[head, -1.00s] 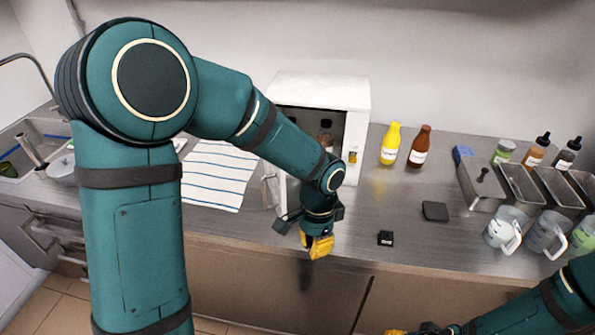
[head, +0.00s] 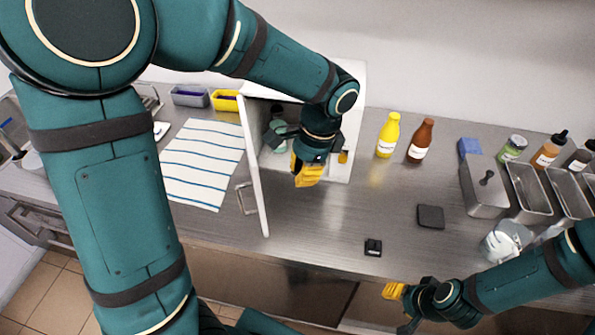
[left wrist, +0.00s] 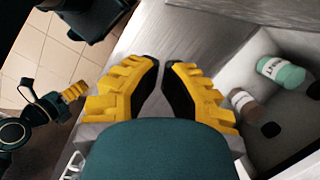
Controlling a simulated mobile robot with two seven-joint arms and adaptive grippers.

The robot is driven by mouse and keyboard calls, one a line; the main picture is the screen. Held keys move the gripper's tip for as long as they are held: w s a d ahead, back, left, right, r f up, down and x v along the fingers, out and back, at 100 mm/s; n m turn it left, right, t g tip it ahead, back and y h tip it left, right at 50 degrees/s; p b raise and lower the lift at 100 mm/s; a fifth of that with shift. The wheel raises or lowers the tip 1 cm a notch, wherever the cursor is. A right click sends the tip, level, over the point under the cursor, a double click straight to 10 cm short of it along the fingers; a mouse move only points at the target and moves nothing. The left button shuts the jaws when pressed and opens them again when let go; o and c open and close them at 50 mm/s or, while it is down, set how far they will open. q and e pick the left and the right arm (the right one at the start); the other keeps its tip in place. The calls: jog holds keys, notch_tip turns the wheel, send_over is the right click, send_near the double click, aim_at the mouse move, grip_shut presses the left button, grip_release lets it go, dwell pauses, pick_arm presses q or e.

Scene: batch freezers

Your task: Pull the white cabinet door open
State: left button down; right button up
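The white cabinet (head: 353,110) stands on the counter against the wall. Its white door (head: 256,185) is swung open toward the left and front, with a metal handle (head: 243,198) on its outer face. My left gripper (head: 307,178) is in front of the cabinet opening, to the right of the door and apart from the handle. In the left wrist view its yellow fingers (left wrist: 165,68) are a little apart with nothing between them. My right gripper (head: 393,291) hangs near the counter's front edge; its finger gap cannot be made out.
Inside the cabinet are a teal bottle (left wrist: 280,72) and a brown one (left wrist: 248,108). A yellow bottle (head: 388,136) and a brown bottle (head: 420,142) stand to its right. A striped towel (head: 202,165) lies left of the door. A small black item (head: 373,247) lies near the front edge.

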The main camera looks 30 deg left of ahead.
pick_arm(q)
jog(key=s+a+f, duration=0.3)
jog(key=a+f, duration=0.1)
jog(key=f, duration=0.3)
jog(key=shift+s+a+f, duration=0.25)
jog(key=shift+s+f, duration=0.1)
pick_arm(e)
jog(key=shift+f, duration=0.35)
